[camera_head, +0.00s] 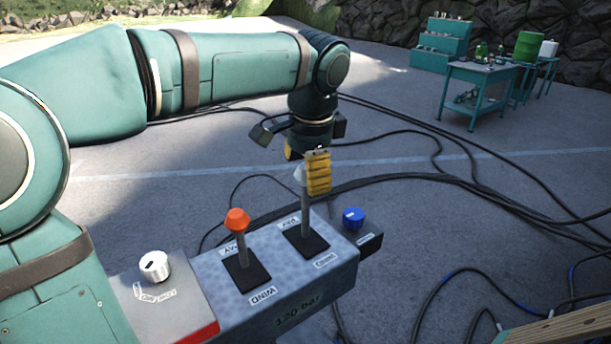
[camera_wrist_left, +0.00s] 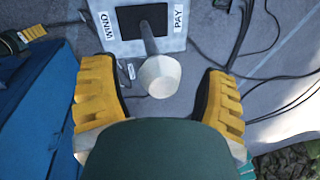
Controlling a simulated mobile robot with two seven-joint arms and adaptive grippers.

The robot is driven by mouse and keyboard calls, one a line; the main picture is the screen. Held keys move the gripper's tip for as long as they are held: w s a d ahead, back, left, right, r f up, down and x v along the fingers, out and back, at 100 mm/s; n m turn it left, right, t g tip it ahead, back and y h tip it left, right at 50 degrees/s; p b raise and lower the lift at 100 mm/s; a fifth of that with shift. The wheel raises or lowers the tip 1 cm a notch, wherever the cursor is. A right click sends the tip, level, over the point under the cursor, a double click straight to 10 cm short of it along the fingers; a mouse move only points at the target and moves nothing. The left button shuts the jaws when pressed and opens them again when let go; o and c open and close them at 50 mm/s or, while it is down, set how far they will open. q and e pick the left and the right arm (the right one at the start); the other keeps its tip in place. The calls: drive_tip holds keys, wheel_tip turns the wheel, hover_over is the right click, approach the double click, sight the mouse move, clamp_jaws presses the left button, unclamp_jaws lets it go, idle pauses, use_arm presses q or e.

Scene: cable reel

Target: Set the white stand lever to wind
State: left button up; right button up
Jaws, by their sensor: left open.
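The white stand lever (camera_head: 305,212) rises from a dark slot plate on the grey control box. Its plate has a PAY label (camera_head: 289,224) at the far side and a WIND label (camera_head: 325,260) at the near side. The lever stands close to upright; I cannot tell its exact setting. In the left wrist view its white knob (camera_wrist_left: 160,78) sits between my yellow fingers, with a gap on both sides. My left gripper (camera_head: 307,168) is open around the knob from above; a yellow finger partly hides the knob in the head view. My right gripper is not in view.
An orange-knobbed lever (camera_head: 237,220) stands left of the white one, with a white dial (camera_head: 154,265) further left. A blue knob (camera_head: 353,217) sits at the right. Black cables (camera_head: 430,178) lie on the ground. A teal table (camera_head: 480,75) stands far behind.

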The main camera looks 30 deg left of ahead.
use_arm(q)
drive_tip(key=shift+a+f, duration=0.1)
drive_tip(key=shift+f, duration=0.4)
clamp_jaws()
drive_tip(key=s+d+f+t+y+b, duration=0.1)
drive_tip(key=s+d+y+b, duration=0.1)
drive_tip(key=d, duration=0.3)
drive_tip(key=shift+d+y+b, duration=0.3)
drive_tip(key=shift+y+b, duration=0.05)
drive_tip(key=shift+y, duration=0.15)
drive_tip(key=shift+s+f, duration=0.1)
unclamp_jaws()
drive_tip(key=v, duration=1.2)
drive_tip(key=shift+s, duration=0.2)
